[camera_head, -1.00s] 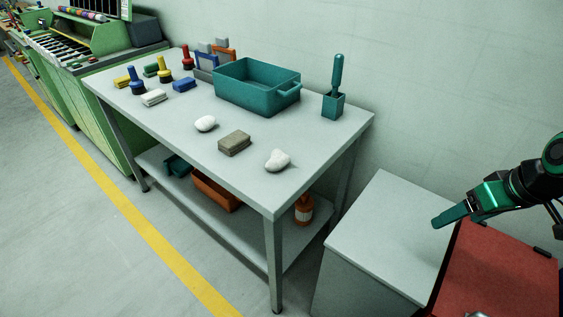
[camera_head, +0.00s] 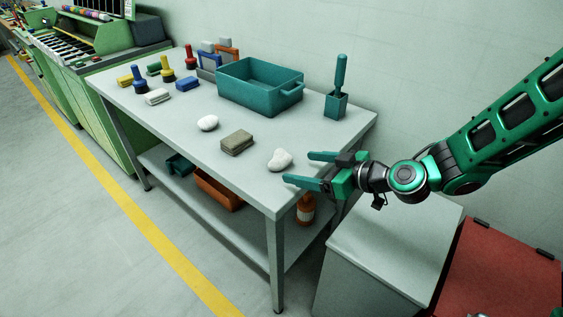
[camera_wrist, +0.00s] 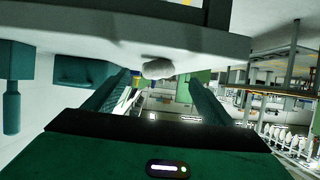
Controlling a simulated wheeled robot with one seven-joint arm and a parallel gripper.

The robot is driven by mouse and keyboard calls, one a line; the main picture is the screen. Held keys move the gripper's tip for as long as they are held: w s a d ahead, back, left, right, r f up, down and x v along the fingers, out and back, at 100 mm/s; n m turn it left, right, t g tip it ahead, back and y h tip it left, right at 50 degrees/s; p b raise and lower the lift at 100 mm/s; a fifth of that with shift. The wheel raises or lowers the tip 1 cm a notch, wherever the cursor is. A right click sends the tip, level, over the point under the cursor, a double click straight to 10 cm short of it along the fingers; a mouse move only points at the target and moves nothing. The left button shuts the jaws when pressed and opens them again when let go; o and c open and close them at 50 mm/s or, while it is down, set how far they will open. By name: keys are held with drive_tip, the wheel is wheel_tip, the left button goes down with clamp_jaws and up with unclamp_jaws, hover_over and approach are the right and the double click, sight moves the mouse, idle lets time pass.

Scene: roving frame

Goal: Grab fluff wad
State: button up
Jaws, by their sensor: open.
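Two white lumps lie on the grey table; I cannot tell for certain which is the fluff wad. The nearer, lumpy one (camera_head: 279,160) is by the table's right front corner. The other, smoother white lump (camera_head: 208,123) lies farther left. My gripper (camera_head: 301,168) is open and empty, its two teal fingers pointing left at the nearer lump, which sits just beyond the fingertips. In the wrist view a white lump (camera_wrist: 157,69) shows ahead, between the fingers.
A grey-brown block (camera_head: 237,142) lies between the lumps. A teal bin (camera_head: 258,100) and a teal holder with a handled tool (camera_head: 336,105) stand behind. Stamps and small blocks fill the table's far left. A grey cabinet (camera_head: 385,245) stands below my arm.

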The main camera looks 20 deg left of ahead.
sight(287, 163)
drive_tip(key=shift+x, duration=3.8)
drive_tip(key=shift+w+r, duration=0.1)
drive_tip(key=shift+r, duration=0.1)
drive_tip(key=shift+c, duration=0.5)
drive_tip(key=c, duration=1)
